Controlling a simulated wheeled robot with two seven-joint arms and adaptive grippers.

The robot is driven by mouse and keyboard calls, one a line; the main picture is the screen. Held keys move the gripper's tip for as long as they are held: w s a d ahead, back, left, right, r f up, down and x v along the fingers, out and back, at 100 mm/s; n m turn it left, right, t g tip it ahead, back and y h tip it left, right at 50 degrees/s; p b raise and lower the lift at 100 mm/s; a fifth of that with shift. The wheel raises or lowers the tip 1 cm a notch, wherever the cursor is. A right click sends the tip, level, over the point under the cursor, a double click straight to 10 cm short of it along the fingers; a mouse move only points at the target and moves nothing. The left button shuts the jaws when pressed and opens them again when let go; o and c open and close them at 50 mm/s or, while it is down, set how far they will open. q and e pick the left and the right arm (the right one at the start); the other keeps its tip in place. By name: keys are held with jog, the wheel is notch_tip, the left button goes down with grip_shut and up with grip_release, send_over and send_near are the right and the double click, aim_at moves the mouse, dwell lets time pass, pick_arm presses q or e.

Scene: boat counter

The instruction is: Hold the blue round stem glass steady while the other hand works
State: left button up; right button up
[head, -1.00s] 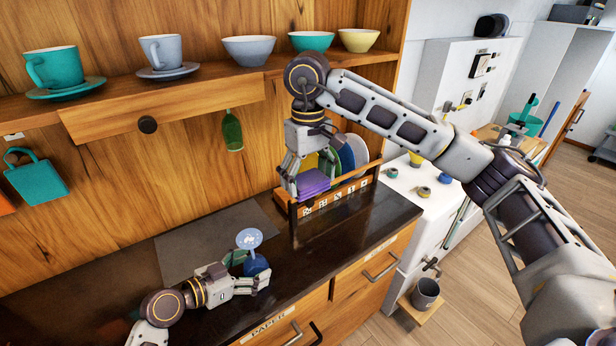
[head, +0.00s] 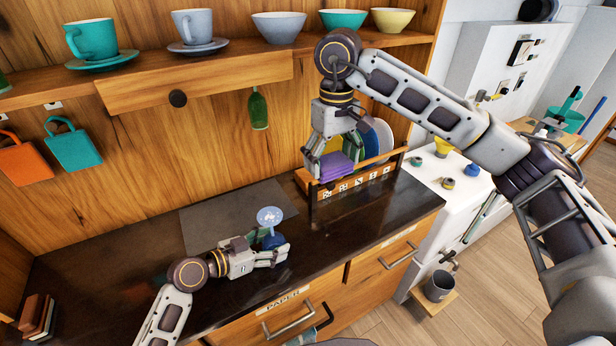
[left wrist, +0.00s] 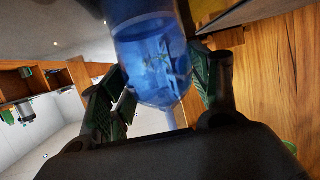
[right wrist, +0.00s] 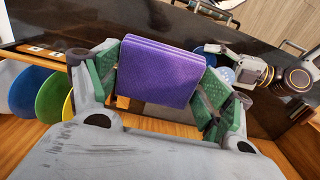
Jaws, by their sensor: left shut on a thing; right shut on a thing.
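The blue round stem glass (head: 271,239) is upside down over the counter, its pale round foot (head: 270,216) on top and its bowl below. My left gripper (head: 275,252) is shut on it, its fingers partly hiding the bowl. The left wrist view shows the clear blue bowl (left wrist: 152,55) between the two green-padded fingers. Whether the rim touches the counter is hidden. My right gripper (head: 326,160) is shut on a folded purple cloth or sponge (right wrist: 160,72), beside the wooden rack (head: 352,183).
Plates stand in the rack, with a blue, a green and a yellow one (right wrist: 68,107) showing. A grey mat (head: 225,215) lies on the dark counter (head: 375,215). A shelf above holds cups and bowls, and a green bottle (head: 258,110) hangs below. Bare counter lies right of the glass.

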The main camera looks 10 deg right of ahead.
jog(key=shift+r, duration=0.1)
dwell(0.5)
jog(key=shift+a+r, duration=0.3)
jog(key=shift+a, duration=0.1)
jog(key=a+f, duration=0.2)
jog(key=a, duration=1.2)
jog(key=shift+f, duration=0.4)
jog(key=shift+a, duration=0.15)
